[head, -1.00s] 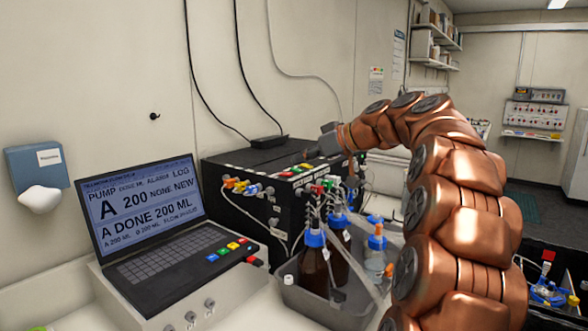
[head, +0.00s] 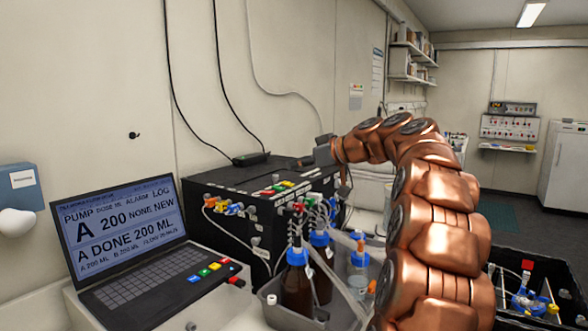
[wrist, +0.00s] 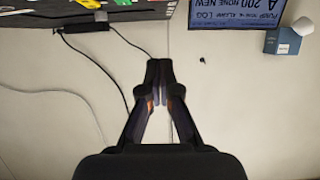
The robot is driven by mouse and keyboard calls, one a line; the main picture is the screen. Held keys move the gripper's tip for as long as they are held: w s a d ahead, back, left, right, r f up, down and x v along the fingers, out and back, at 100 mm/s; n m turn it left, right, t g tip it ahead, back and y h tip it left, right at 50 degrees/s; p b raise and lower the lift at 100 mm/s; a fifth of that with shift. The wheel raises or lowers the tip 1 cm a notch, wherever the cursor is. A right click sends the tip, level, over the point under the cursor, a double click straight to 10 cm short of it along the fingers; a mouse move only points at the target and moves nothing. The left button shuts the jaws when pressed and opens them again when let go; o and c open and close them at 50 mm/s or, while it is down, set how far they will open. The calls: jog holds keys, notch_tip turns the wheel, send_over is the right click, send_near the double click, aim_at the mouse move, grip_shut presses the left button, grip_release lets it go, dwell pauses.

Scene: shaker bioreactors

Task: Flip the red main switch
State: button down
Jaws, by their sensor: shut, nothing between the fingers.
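No part is clearly marked as the red main switch.
Brown bottles (head: 297,285) with tubes stand in a grey tray (head: 270,312) before the pump box. Black cables (head: 172,90) hang down the wall. A shelf and a panel stand far right.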

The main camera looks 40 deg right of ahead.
jog(key=p, duration=0.3)
send_over(275, 196)
notch_tip(275, 196, down, 3)
jog(key=shift+w+a+f, duration=0.1)
jog(key=shift+w+f, duration=0.05)
jog(key=shift+f, duration=0.05)
jog(key=shift+s+f, duration=0.15)
jog(key=shift+f, duration=0.7)
jog(key=shift+s+f, duration=0.15)
jog(key=shift+f, duration=0.7)
